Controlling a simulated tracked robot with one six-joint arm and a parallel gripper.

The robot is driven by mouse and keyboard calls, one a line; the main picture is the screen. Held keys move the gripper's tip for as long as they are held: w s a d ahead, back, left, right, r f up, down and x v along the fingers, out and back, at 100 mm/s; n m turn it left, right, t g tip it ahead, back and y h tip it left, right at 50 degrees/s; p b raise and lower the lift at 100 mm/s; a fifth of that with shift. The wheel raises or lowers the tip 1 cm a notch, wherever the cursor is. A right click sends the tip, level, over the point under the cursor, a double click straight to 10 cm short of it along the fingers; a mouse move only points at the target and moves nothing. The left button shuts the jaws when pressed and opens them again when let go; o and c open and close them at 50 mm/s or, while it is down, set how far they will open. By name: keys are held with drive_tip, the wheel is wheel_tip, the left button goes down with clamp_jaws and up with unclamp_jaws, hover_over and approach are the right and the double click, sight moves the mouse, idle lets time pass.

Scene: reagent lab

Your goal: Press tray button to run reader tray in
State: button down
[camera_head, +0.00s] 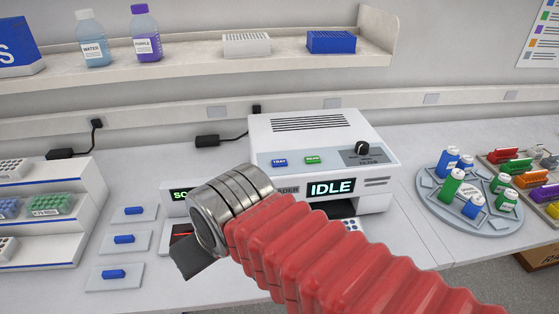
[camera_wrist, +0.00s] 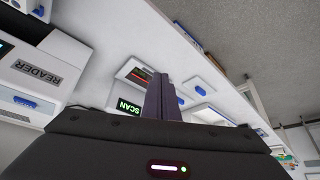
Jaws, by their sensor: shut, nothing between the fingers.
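The white reader (camera_head: 340,135) stands at the back middle of the bench, its screen (camera_head: 331,188) showing IDLE. The blue tray button (camera_head: 279,163) is on its sloped top panel, left of a green button (camera_head: 312,160). Part of a plate with coloured dots (camera_head: 351,226) shows low at the reader's front; my arm hides most of that area. My gripper (camera_head: 190,258) is left of and in front of the reader, away from the button, and mostly hidden by my wrist. In the wrist view its fingers (camera_wrist: 162,98) are shut and empty, with the reader (camera_wrist: 40,70) at left.
A scanner with a SCAN screen (camera_wrist: 130,107) lies beyond my fingers. Pads with blue pieces (camera_head: 124,239) and a stepped rack (camera_head: 70,200) stand at left. A round carousel of bottles (camera_head: 470,215) is at right. A shelf (camera_head: 200,55) runs above the reader.

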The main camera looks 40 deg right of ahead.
drive_tip(key=w+d+r+m+t, duration=0.1)
drive_tip(key=w+d+r+m, duration=0.5)
drive_tip(key=d+r+m, duration=0.4)
drive_tip(key=w+d+r+m+t, duration=0.1)
drive_tip(key=w+d+r+m, duration=0.6)
drive_tip(key=d+r+m, duration=0.3)
drive_tip(key=m+t+y, duration=0.1)
drive_tip(key=m+t, duration=0.1)
drive_tip(key=m, duration=0.4)
hover_over(284, 164)
drive_tip(key=shift+f, duration=2.6)
drive_tip(key=shift+f, duration=0.1)
drive_tip(key=shift+f, duration=4.3)
